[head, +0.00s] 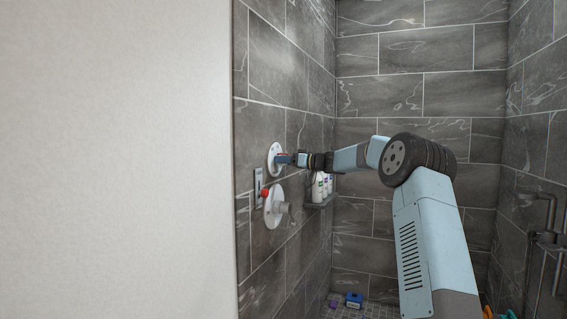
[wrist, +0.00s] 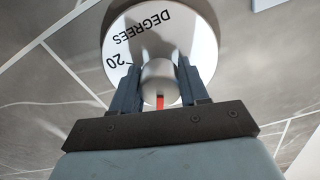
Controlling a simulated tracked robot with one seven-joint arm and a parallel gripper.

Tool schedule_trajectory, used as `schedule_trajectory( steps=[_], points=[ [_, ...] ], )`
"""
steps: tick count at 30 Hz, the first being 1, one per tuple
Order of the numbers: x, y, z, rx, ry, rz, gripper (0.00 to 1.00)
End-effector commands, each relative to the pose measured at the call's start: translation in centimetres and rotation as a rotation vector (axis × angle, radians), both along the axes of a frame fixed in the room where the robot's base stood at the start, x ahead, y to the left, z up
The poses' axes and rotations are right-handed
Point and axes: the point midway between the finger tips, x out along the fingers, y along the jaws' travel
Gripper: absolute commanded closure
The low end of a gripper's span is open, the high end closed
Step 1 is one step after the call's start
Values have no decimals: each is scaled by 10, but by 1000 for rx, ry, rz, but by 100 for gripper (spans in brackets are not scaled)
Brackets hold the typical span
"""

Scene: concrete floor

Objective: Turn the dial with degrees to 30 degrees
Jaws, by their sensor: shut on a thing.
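The degrees dial (wrist: 188,30) is a white disc on the tiled wall, with "DEGREES" and "20" printed on it upside down in the wrist view. A grey-white knob (wrist: 158,72) with a red mark (wrist: 160,101) stands out from its middle. My gripper (wrist: 160,78) has one finger on each side of the knob and is shut on it. In the head view the dial (head: 274,154) is seen edge-on at the left wall, with my gripper (head: 284,159) at its face. The other numbers are hidden or out of view.
A shelf with bottles (head: 318,187) is just to the right. A blue box (head: 354,300) lies on the shower floor. Pipes (head: 545,235) run along the right wall.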

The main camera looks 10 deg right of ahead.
Motion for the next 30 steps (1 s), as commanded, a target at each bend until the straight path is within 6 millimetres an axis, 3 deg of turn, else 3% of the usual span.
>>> schedule_trajectory(
  steps=[18,30],
  points=[
    [0,-3,-3,317,443,-5,86],
    [0,-3,-4,455,632,-6,86]
  ],
)
